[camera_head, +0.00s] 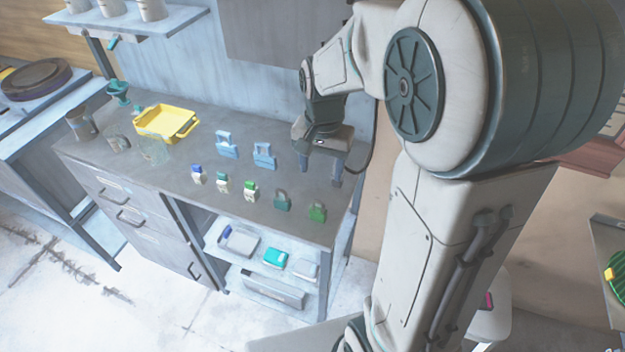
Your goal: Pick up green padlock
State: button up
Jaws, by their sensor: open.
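A green padlock (318,213) stands near the right front corner of the grey worktop. A darker teal-green padlock (282,202) stands just to its left. My gripper (320,174) is open and points down over the right end of the worktop, behind the two padlocks. Nothing shows between its fingers, and it appears apart from both padlocks. How high the fingertips are above the worktop is hard to tell.
Small bottles with green (250,191), teal (222,183) and blue (197,174) caps stand left of the padlocks. Two light-blue items (264,157) (228,146) stand behind. A yellow tray (167,124) and glass jars lie farther left. The worktop's front strip is clear.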

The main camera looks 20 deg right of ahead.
jog(key=p, duration=0.1)
send_over(318, 200)
jog(key=shift+m, duration=0.3)
jog(key=f, duration=0.7)
jog(key=shift+w+d+f, duration=0.1)
jog(key=shift+d+f, duration=0.1)
jog(key=shift+f, duration=0.2)
jog(key=shift+a+f+p, duration=0.2)
jog(key=shift+f+p, duration=0.4)
jog(key=shift+f, duration=2)
jog(key=c, duration=1.1)
